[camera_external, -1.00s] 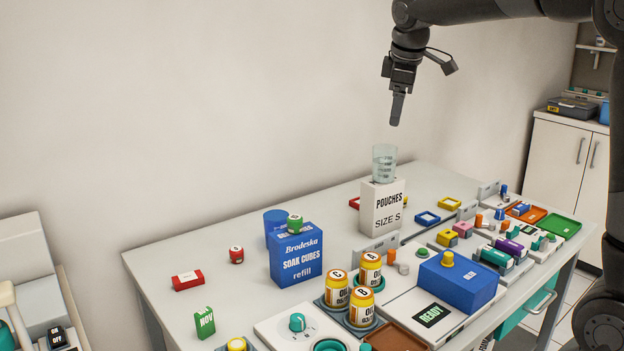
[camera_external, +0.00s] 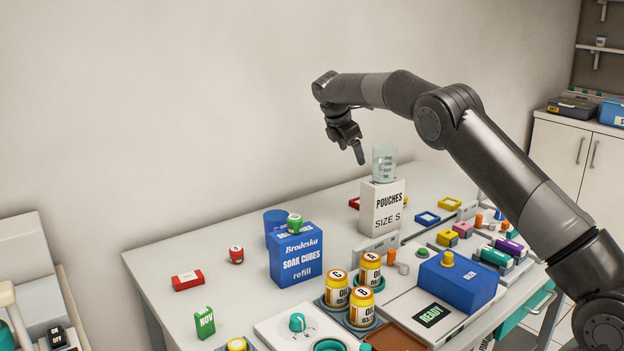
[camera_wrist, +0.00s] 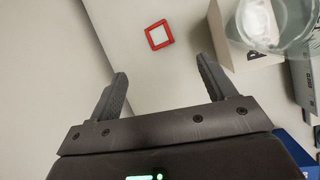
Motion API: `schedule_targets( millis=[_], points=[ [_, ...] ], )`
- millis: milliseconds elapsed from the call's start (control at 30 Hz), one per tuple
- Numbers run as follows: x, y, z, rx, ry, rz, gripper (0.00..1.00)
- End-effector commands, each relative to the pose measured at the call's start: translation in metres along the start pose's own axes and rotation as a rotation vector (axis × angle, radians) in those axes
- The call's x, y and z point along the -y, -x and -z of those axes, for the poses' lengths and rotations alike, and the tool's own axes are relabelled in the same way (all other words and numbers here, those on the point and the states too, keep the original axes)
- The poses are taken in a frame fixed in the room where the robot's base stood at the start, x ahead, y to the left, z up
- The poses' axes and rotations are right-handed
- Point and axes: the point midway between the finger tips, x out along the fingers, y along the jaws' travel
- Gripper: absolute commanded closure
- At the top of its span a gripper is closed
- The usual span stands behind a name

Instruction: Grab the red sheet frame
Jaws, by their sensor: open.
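The red sheet frame (camera_wrist: 159,35) is a small red square with an open middle. In the wrist view it lies flat on the pale table beyond my fingertips. In the external view only part of the red frame (camera_external: 354,203) shows, at the back of the table, left of the pouches box that partly hides it. My gripper (camera_external: 360,158) is above the back of the table, tilted downward, well clear of the frame. In the wrist view my gripper (camera_wrist: 160,85) has its two fingers spread apart with nothing between them.
The white pouches box (camera_external: 382,208) with a clear measuring cup (camera_external: 384,163) on top stands close to the red frame. The cup (camera_wrist: 262,25) also shows in the wrist view. Blue (camera_external: 427,218) and yellow (camera_external: 449,203) frames lie to the right. The wall is behind.

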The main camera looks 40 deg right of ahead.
Motion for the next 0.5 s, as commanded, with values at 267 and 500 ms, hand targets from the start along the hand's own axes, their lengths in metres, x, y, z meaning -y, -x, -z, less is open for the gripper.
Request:
schedule_targets(
  millis=[267, 500],
  points=[
    [-0.012, -0.072, 0.025, 0.088, 0.183, 0.05, 0.24],
    [-0.012, -0.092, 0.029, 0.109, 0.229, 0.064, 0.24]
  ],
)
